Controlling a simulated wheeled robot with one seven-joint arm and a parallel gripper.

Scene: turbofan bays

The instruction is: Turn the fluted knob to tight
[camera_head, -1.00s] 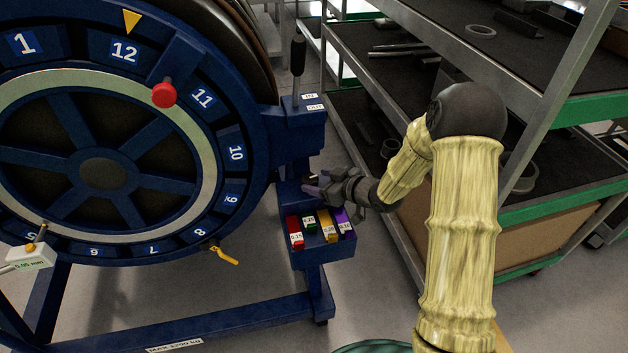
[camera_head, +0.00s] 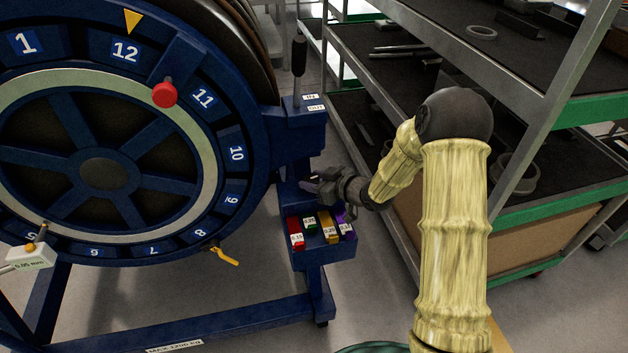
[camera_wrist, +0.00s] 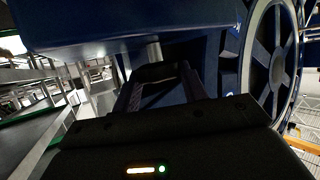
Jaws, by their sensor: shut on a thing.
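My gripper (camera_head: 318,187) reaches in from the right to the blue stand post beside the big numbered wheel. In the wrist view my two fingers (camera_wrist: 160,88) close around a dark knob (camera_wrist: 156,72), with a short metal shaft (camera_wrist: 154,50) above it running up to a blue housing. The knob's flutes are too dark to make out. In the head view my fingers mostly hide the knob. No tight mark can be read in either view.
Below my gripper, a blue tray (camera_head: 325,254) holds several coloured labelled blocks. A black-handled lever (camera_head: 298,58) stands above on the post. The blue wheel (camera_head: 104,172) is at left with a red knob (camera_head: 164,95). A metal shelf rack (camera_head: 560,85) stands close at right.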

